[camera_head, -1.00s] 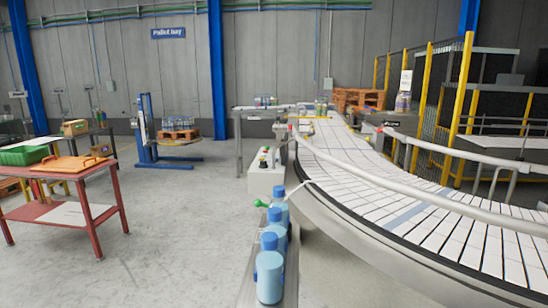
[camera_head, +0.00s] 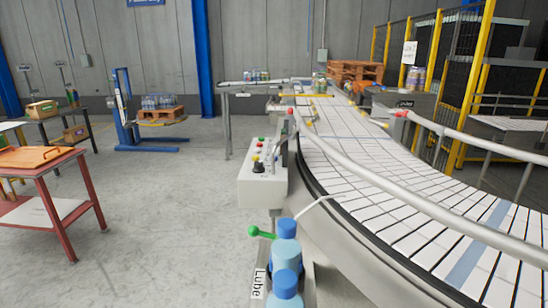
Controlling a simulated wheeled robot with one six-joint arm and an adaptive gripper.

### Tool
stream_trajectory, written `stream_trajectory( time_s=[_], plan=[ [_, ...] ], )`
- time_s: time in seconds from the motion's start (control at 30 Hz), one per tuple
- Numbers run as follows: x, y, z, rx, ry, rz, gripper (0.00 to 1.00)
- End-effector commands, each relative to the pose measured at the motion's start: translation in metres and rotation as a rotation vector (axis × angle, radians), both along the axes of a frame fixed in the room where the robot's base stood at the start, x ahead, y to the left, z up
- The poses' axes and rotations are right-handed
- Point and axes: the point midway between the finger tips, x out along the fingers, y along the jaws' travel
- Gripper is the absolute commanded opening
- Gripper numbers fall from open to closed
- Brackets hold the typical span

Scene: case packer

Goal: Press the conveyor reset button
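A light grey control box (camera_head: 262,185) stands beside the left edge of the curved conveyor (camera_head: 385,190), a little left of the picture's middle. Its sloped top carries a green button (camera_head: 261,139), a red button (camera_head: 259,145) and a black knob (camera_head: 258,165). I cannot read any label, so I cannot tell which one is the reset button. A red-topped post (camera_head: 290,112) rises by the rail behind the box. My gripper is not in view.
Blue bottles (camera_head: 286,243) and a green-knobbed lever (camera_head: 254,231) stand in front of the box, by a "Lube" label (camera_head: 259,284). A red table (camera_head: 50,200) is at left. The floor (camera_head: 170,220) between is clear. Yellow-framed fencing (camera_head: 470,85) stands at right.

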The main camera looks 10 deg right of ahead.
Motion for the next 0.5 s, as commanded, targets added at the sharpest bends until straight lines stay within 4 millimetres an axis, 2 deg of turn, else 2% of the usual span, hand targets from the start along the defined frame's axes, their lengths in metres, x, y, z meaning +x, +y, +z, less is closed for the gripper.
stream_trajectory(
  time_s=[0.13,0.3,0.5],
  plan=[
    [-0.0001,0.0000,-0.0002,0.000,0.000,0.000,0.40],
    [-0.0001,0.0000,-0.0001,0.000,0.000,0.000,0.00],
    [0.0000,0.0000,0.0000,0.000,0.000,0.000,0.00]
  ],
)
